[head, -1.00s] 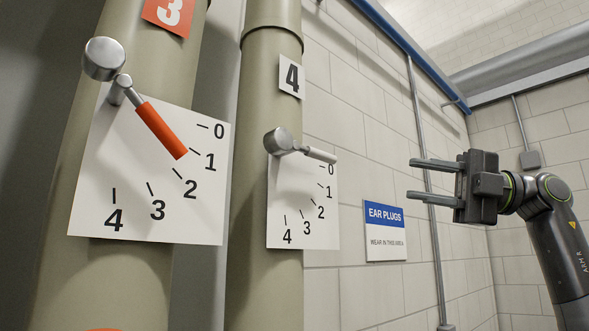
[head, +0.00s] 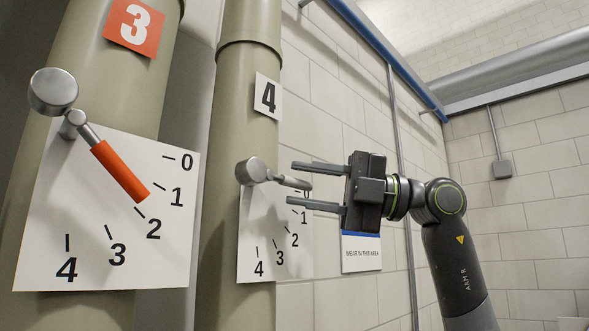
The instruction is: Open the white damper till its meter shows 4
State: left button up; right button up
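The white damper's lever (head: 290,181) sits on the pipe marked 4. It points right and slightly down, close to the 0 mark of its white meter plate (head: 262,222), which is numbered 0 to 4. My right gripper (head: 290,183) is open, its two fingers pointing left. In the head view one finger lies above the lever's tip and one below it. Touch and exact depth cannot be told. The lower finger covers part of the plate near 0 and 1. My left gripper is not in view.
An orange-handled lever (head: 120,171) on the pipe marked 3 (head: 134,24) points between 1 and 2 on its plate (head: 80,215). A wall sign (head: 361,254) is partly hidden behind my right gripper. A conduit (head: 403,180) runs down the tiled wall.

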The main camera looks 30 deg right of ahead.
jog(key=shift+x, duration=0.95)
jog(key=shift+w+a, duration=0.1)
jog(key=shift+w, duration=0.05)
grip_shut()
